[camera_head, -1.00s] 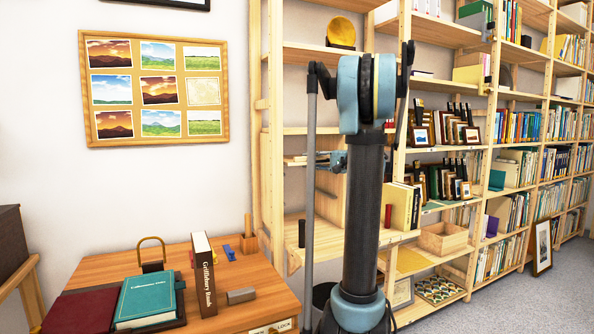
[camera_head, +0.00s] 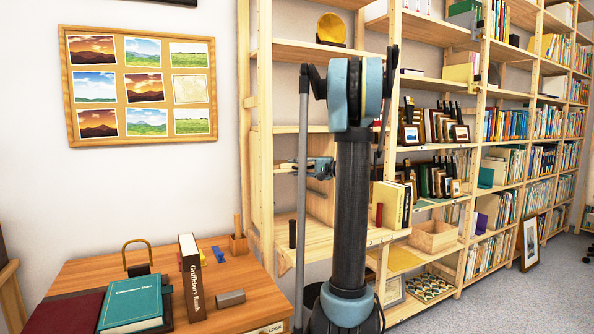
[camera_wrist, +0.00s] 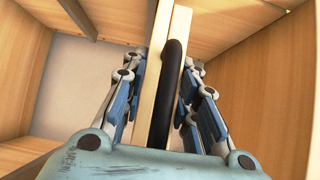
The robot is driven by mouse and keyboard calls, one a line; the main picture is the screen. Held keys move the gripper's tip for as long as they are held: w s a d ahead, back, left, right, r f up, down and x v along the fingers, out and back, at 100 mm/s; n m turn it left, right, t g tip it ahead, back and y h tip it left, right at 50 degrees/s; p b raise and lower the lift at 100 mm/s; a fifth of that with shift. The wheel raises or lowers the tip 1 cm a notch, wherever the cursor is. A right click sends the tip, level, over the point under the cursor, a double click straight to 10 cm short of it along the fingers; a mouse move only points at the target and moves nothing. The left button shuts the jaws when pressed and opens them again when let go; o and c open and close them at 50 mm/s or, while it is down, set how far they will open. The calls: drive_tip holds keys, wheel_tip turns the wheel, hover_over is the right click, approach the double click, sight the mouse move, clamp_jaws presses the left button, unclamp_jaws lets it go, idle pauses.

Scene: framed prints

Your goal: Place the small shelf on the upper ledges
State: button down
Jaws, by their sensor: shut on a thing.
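In the wrist view a narrow pale wooden board (camera_wrist: 157,100), which I take to be the small shelf, stands edge-on between the fingers of my gripper (camera_wrist: 168,85). My gripper is shut on it. A dark curved thing runs along the board's right side; I cannot tell what it is. In the head view my gripper (camera_head: 322,168) shows partly, left of my dark column, in the left bay of the wooden shelving (camera_head: 264,120). My column hides part of this bay. I cannot pick out the upper ledges with certainty.
Wooden walls (camera_wrist: 250,75) close around my gripper in the wrist view. Yellow books (camera_head: 390,203) and a dark cylinder (camera_head: 292,234) stand in the bay. A desk (camera_head: 235,285) with books is front left. Framed prints (camera_head: 440,180) fill neighbouring shelves.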

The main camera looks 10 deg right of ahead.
drive_tip(key=c, duration=1.3)
unclamp_jaws()
drive_tip(key=v, duration=1.2)
drive_tip(key=s+a+f+n+g+h, duration=0.3)
drive_tip(key=s+a+f+g+h, duration=0.3)
drive_tip(key=s+a+f, duration=0.9)
drive_tip(key=s+d+f+n+h, duration=0.1)
drive_tip(key=s+f+h, duration=0.2)
drive_tip(key=s+f, duration=0.2)
drive_tip(key=s+d+f+n+g+h, duration=0.1)
drive_tip(key=s+f, duration=0.4)
drive_tip(key=s, duration=0.5)
drive_tip(key=s+d+f+n+h, duration=0.2)
drive_tip(key=s+d+f+h, duration=0.1)
drive_tip(key=s+f+h, duration=0.2)
drive_tip(key=shift+s+d+f, duration=0.1)
drive_tip(key=shift+s+d, duration=0.05)
drive_tip(key=shift+s, duration=1.2)
